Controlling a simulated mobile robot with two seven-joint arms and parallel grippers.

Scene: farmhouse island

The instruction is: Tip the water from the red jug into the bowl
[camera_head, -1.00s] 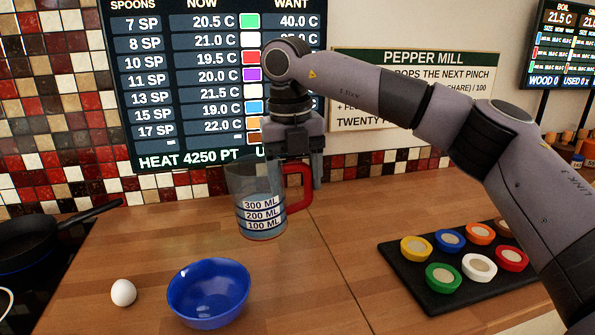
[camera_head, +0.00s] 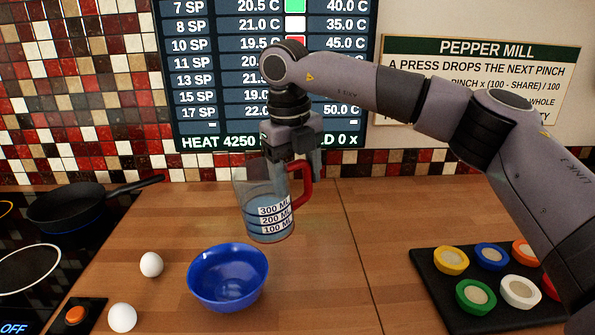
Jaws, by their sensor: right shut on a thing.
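The red jug (camera_head: 265,205) is a clear measuring jug with a red handle, marked 100, 200 and 300 ML, with bluish water inside. It is held up behind the bowl and tilts slightly in the head view. My right gripper (camera_head: 292,158) is shut on its red handle from above. The blue bowl (camera_head: 228,277) stands on the wooden counter, in front of and slightly left of the jug. No water is seen leaving the jug. The inside of the bowl looks plain blue. My left gripper is not in view.
Two eggs (camera_head: 151,264) lie left of the bowl. A black pan (camera_head: 70,208) is on the hob at the left. A black tray (camera_head: 440,282) with several coloured ring-edged pots is at the right. The counter (camera_head: 335,260) between bowl and tray is clear.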

